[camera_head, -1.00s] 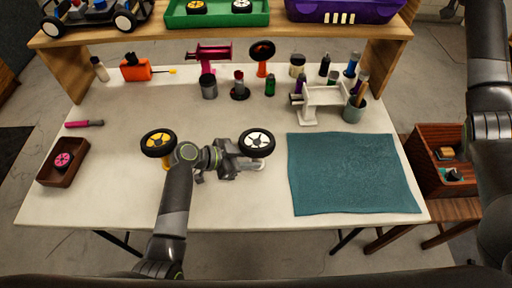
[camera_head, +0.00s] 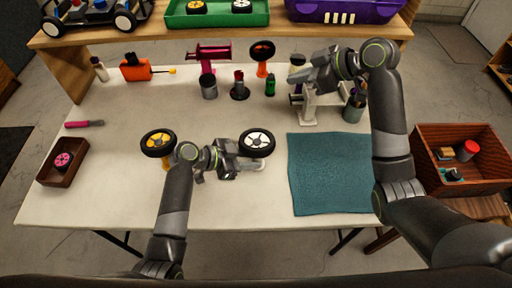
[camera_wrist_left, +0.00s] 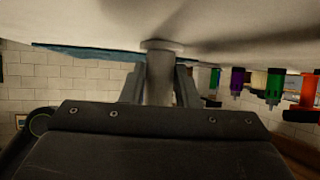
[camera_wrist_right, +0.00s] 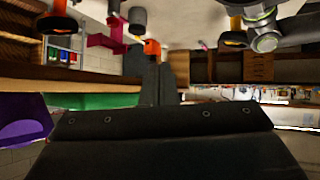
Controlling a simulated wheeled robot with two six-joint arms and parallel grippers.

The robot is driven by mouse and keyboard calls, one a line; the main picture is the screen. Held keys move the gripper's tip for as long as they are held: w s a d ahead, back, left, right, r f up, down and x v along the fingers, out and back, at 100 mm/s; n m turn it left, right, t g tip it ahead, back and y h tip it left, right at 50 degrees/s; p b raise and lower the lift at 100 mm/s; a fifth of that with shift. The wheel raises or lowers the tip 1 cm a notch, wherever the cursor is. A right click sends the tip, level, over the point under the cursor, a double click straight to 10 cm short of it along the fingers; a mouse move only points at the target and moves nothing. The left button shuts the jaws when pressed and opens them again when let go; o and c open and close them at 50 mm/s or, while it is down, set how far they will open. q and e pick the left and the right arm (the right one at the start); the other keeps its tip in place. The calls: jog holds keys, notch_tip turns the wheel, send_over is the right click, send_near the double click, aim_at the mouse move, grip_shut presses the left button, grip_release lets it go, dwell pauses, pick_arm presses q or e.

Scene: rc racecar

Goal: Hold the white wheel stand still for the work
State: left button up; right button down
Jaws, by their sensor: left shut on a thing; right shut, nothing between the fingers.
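The wheel with a white hub (camera_head: 257,142) sits upright-facing on its stand, right of centre on the table. The stand's post is mostly hidden under the wheel in the head view. In the left wrist view the pale stand post (camera_wrist_left: 160,75) stands between my left fingers, its base flat on the table. My left gripper (camera_head: 243,163) is shut on this post just below the wheel. My right gripper (camera_head: 298,78) is shut and empty, above the white rack (camera_head: 308,112) at the back right. Its closed fingers show in the right wrist view (camera_wrist_right: 160,84).
A wheel with a yellow hub (camera_head: 158,142) stands left of my left gripper. A teal mat (camera_head: 325,175) lies to the right. A small brown box (camera_head: 62,162) holds a pink-hub wheel. Bottles, cups and a pink tool (camera_head: 208,53) line the back, below a shelf.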

aim_at(261, 151)
jog(key=s+a+f+n+g, duration=0.2)
jog(key=s+f+g, duration=0.1)
jog(key=s, duration=0.3)
jog(key=s+a+f+n+g, duration=0.1)
jog(key=s+f+n+g, duration=0.15)
jog(key=s, duration=0.35)
jog(key=shift+t, duration=0.25)
jog(key=shift+x, duration=3.55)
jog(key=shift+s, duration=0.1)
jog(key=shift+f, duration=0.95)
jog(key=shift+r, duration=2.15)
jog(key=v, duration=1.1)
jog(key=shift+d+r, duration=0.25)
jog(key=shift+r, duration=0.1)
pick_arm(q)
jog(key=o, duration=1)
